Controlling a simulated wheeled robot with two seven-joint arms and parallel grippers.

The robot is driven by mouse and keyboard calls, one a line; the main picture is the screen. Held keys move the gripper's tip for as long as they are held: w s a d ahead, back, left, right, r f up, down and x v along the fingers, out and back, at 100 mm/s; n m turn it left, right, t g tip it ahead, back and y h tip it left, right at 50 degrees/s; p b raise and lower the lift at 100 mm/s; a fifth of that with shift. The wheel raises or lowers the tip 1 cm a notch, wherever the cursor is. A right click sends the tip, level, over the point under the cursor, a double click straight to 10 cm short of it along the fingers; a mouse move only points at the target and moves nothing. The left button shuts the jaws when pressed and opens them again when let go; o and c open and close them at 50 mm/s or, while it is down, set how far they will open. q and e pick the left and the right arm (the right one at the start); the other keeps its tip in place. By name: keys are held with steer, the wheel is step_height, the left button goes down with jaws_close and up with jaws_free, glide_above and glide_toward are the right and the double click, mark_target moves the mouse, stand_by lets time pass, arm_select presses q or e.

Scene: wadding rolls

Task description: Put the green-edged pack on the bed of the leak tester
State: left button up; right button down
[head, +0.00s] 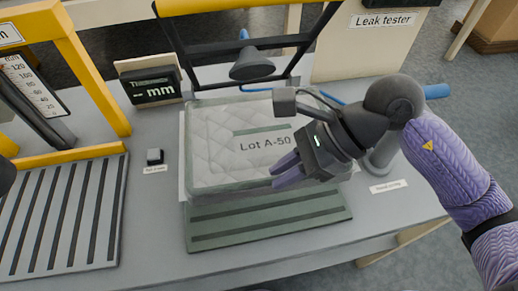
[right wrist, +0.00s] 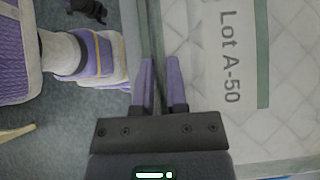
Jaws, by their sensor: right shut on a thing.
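The green-edged pack (head: 222,160) is a flat, pale quilted pack marked "Lot A-50", with a green strip above the label. It also fills the right of the right wrist view (right wrist: 205,125). My right gripper (head: 280,172) is shut on its edge at the right front; the fingers (right wrist: 162,88) close on the green border. The pack lies over the green slatted bed (head: 268,222), whose front part shows bare. I cannot tell whether the pack touches the bed. My left gripper is not clearly in view.
A black frame with a yellow bar (head: 240,48) and a dark cup (head: 258,64) stands over the pack's back edge. The "Leak tester" sign (head: 383,20) is at the back right. A black "mm" display (head: 153,86), a small button (head: 154,157) and a grey slatted plate (head: 62,215) are left.

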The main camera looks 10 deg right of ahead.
steer(key=f+b, duration=0.1)
steer(key=f, duration=0.2)
steer(key=f+b, duration=0.1)
steer(key=f, duration=0.2)
steer(key=s+f, duration=0.1)
steer(key=f, duration=0.2)
steer(key=shift+a+f+b, duration=0.25)
steer(key=shift+a+b, duration=0.1)
steer(key=shift+b, duration=0.05)
steer(key=shift+f, duration=0.2)
steer(key=shift+r, duration=0.1)
steer(key=c, duration=0.8)
jaws_free()
arm_select(q)
steer(key=s+a+f, duration=0.2)
steer(key=f, duration=0.1)
steer(key=shift+a, duration=0.1)
arm_select(e)
steer(key=shift+o, duration=0.7)
steer(key=shift+w, duration=0.1)
steer(key=shift+d, duration=0.1)
steer(key=p+v, duration=0.1)
steer(key=v, duration=1)
steer(key=shift+d+r+p, duration=0.15)
steer(key=shift+r+p, duration=0.1)
steer(key=shift+p, duration=0.15)
steer(key=shift+d+r, duration=0.15)
arm_select(q)
steer(key=shift+d+r, duration=0.7)
steer(key=shift+r, duration=0.1)
